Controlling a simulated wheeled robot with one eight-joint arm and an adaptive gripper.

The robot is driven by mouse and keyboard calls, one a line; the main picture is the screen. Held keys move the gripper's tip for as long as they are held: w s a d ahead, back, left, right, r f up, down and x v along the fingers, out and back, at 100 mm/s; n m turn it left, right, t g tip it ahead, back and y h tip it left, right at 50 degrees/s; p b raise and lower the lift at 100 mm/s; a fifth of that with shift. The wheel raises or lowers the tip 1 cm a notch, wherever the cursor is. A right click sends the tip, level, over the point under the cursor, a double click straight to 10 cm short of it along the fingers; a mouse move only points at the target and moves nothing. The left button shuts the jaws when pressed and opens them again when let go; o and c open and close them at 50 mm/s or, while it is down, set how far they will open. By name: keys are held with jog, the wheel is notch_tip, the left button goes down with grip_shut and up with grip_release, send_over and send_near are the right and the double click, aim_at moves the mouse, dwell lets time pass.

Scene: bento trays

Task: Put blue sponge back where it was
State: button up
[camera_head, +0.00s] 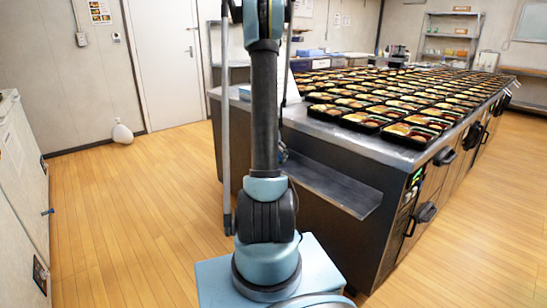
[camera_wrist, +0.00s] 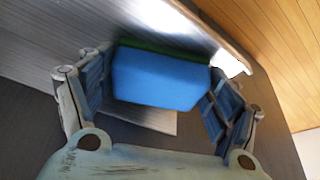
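In the wrist view the blue sponge (camera_wrist: 160,80), with a green layer along its far edge, sits between the two fingers of my gripper (camera_wrist: 160,92). The fingers meet its left and right sides, and it looks held. The sponge is sharp while the background is blurred. In the head view my arm rises out of the top of the picture, so neither my gripper nor the sponge shows there.
A long metal counter (camera_head: 300,112) carries many filled bento trays (camera_head: 366,121) at the right. A metal ledge (camera_head: 330,185) juts from its near side. Wooden floor (camera_head: 120,210) is open at the left. A white bag (camera_head: 122,132) sits by the door (camera_head: 168,65).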

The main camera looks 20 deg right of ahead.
jog(key=shift+o, duration=0.5)
jog(key=shift+r, duration=0.1)
jog(key=v, duration=1.2)
jog(key=s+a+r+n, duration=0.2)
jog(key=s+a+r, duration=0.1)
jog(key=s+a, duration=0.45)
jog(key=s+a+f+n+y, duration=0.1)
jog(key=s+a, duration=0.3)
jog(key=s, duration=0.6)
jog(key=s+a+f+n+y, duration=0.1)
jog(key=s+a+n, duration=0.3)
jog(key=s, duration=0.6)
jog(key=s+a+f+n+y, duration=0.1)
jog(key=s+a+f+n, duration=0.1)
jog(key=s+a, duration=0.3)
jog(key=s+f, duration=0.1)
jog(key=s, duration=0.3)
jog(key=shift+s+a+f+n+g, duration=0.3)
jog(key=shift+s+a+n+g, duration=0.05)
jog(key=shift+s+n+g, duration=0.05)
